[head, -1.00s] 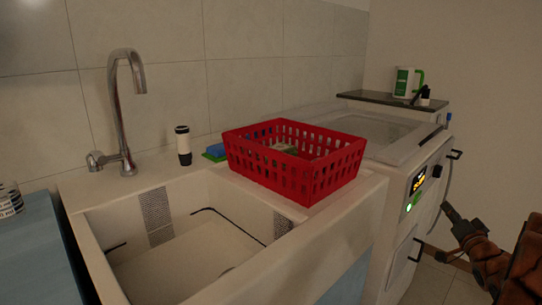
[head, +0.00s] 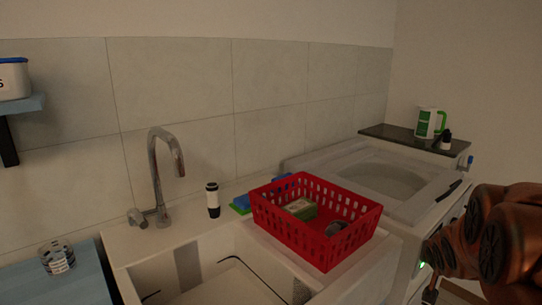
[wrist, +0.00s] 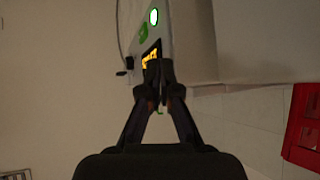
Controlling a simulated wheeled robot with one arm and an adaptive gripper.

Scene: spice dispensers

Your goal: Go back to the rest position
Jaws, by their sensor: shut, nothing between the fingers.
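My gripper (wrist: 153,80) shows in the wrist view with its two dark fingers meeting at the tips. They are shut, with nothing seen between them. Beyond the tips is the white machine's front with an orange display (wrist: 151,54). In the head view my orange and black arm folds at the lower right, in front of the machine; I cannot make out the fingers clearly there. A white dispenser with black ends (head: 213,200) stands upright behind the sink. A glass jar with a striped label (head: 57,257) stands on the blue counter at the left.
A red basket (head: 310,247) holding a few items sits on the sink's right side; its edge shows in the wrist view (wrist: 303,125). A white top-loading machine (head: 380,180) is right of it. A dark shelf (head: 390,134) carries a green-and-white jug (head: 426,123) and a small bottle (head: 445,139).

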